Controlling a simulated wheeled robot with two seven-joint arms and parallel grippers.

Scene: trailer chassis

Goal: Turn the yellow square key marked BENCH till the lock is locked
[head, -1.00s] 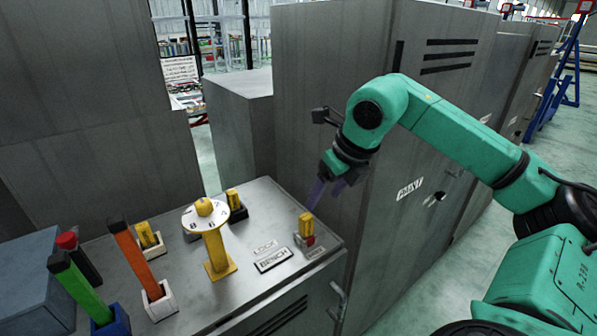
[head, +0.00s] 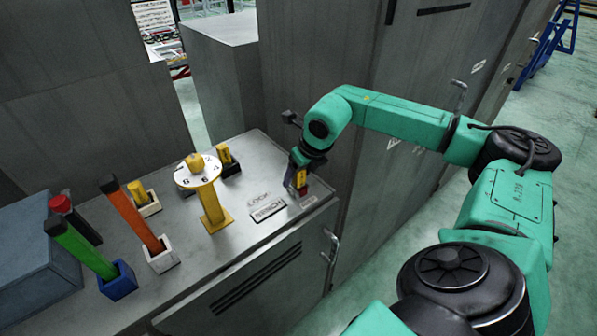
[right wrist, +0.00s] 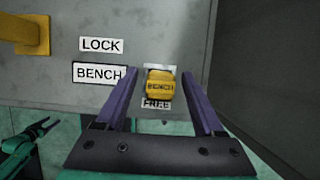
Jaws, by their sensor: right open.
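The yellow key marked BENCH (right wrist: 160,86) stands at the right end of the bench top, close to the tall cabinet. In the right wrist view it lies between the two purple fingers of my right gripper (right wrist: 162,92), with a gap on each side. In the head view this gripper (head: 298,178) is down at the key and largely hides it. A LOCK label (right wrist: 101,45), a BENCH label (right wrist: 99,73) and a FREE label (right wrist: 156,104) are on the bench around the key.
A yellow stand with a numbered dial (head: 212,205) is left of the key. A yellow block in a dark holder (head: 228,160) is behind it. Orange (head: 131,214) and green (head: 80,247) sticks stand further left. The tall grey cabinet (head: 330,90) rises close to my right gripper.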

